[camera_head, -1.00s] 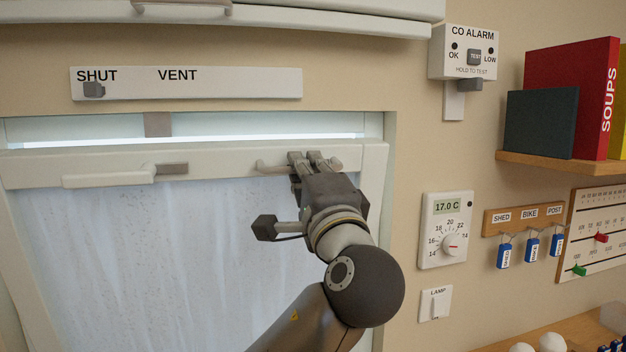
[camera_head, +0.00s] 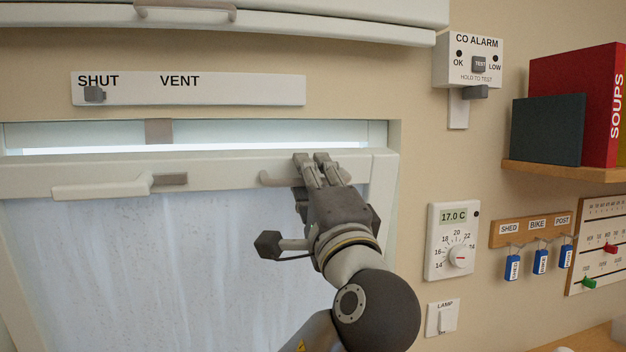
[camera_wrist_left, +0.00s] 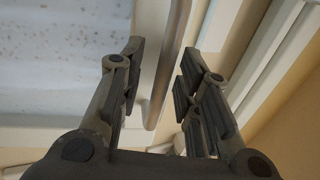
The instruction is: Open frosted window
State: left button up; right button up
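The frosted window (camera_head: 170,270) has a pale, streaked pane under a cream top rail (camera_head: 225,178). The top rail stands out from the frame, with a bright gap above it. A pale lever handle (camera_head: 100,189) lies flat on the rail at left, beside a grey piece. A fixed bar handle (camera_head: 276,180) is on the rail at right. My left gripper (camera_head: 318,160) is at this bar and hides part of it. In the left wrist view, the fingers (camera_wrist_left: 162,58) are apart, with the bar handle (camera_wrist_left: 172,60) running between them, seemingly nearer the right finger. My right gripper is not seen.
Above are a SHUT/VENT slider (camera_head: 200,89), its knob at SHUT, and a white panel with a handle (camera_head: 300,18). At right are the CO alarm (camera_head: 470,60), thermostat (camera_head: 452,240), lamp switch (camera_head: 442,318), key rack (camera_head: 530,228) and a shelf of books (camera_head: 560,168).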

pick_arm(q)
jog(key=shift+s, duration=0.1)
jog(key=v, duration=1.2)
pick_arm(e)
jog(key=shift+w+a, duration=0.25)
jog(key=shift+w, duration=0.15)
